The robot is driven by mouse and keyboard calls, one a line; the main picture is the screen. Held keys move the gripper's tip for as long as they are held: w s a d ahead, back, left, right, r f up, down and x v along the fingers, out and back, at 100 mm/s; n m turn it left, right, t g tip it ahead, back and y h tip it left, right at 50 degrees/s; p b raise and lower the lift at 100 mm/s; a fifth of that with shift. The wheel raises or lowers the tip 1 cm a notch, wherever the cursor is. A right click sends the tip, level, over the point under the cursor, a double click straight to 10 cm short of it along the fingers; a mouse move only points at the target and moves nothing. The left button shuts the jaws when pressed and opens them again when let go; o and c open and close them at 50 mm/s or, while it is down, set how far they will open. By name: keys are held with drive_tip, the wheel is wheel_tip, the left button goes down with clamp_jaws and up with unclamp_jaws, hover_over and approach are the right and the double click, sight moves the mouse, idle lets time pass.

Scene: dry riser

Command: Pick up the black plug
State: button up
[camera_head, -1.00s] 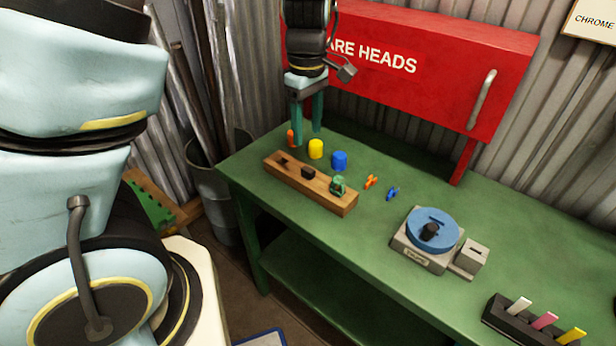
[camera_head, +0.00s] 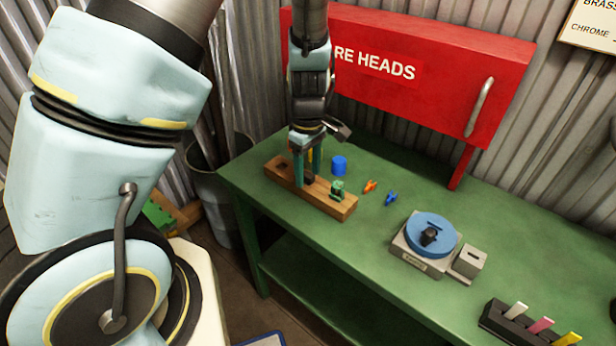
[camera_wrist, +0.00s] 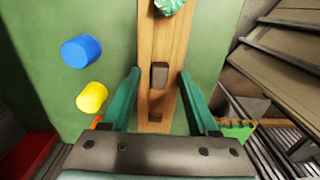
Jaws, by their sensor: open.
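The black plug (camera_head: 309,178) is a small dark block seated upright in the middle of the wooden block (camera_head: 337,207) on the green bench. In the wrist view the plug (camera_wrist: 159,75) looks grey-brown, between the two fingertip lines. My gripper (camera_head: 308,178) points down over the wooden block, open, with one green finger on each side of the plug. The wrist view shows the open gripper (camera_wrist: 158,75) with gaps between both fingers and the plug. Whether the fingertips are down at the plug's height is hard to tell.
A green piece (camera_head: 337,190) sits in the same block, beside the plug. A blue cylinder (camera_head: 339,166) and a yellow cylinder (camera_wrist: 92,97) stand close behind. Orange (camera_head: 370,186) and blue (camera_head: 391,198) clips and a blue-disc device (camera_head: 432,233) are to the right.

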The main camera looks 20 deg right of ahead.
drive_tip(key=shift+f, duration=0.1)
drive_tip(key=shift+c, duration=0.2)
clamp_jaws()
idle(0.4)
